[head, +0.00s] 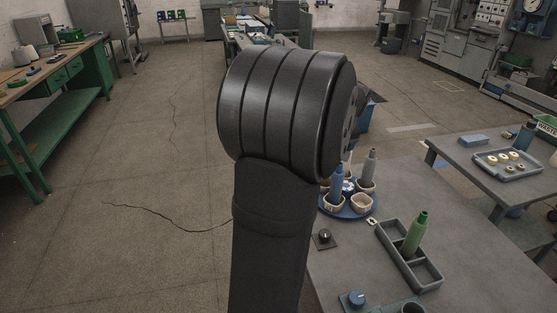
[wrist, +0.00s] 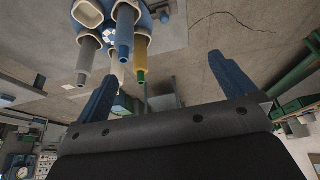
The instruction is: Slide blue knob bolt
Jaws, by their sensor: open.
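In the head view my arm hides most of the gripper. It is well beyond the blue knob, apart from it.
A blue round carrier (head: 349,211) with cups and bottle-like cones stands on the grey table (head: 465,255). A grey divided tray (head: 424,271) holds a green cone (head: 414,234). A second table (head: 448,148) stands at right.

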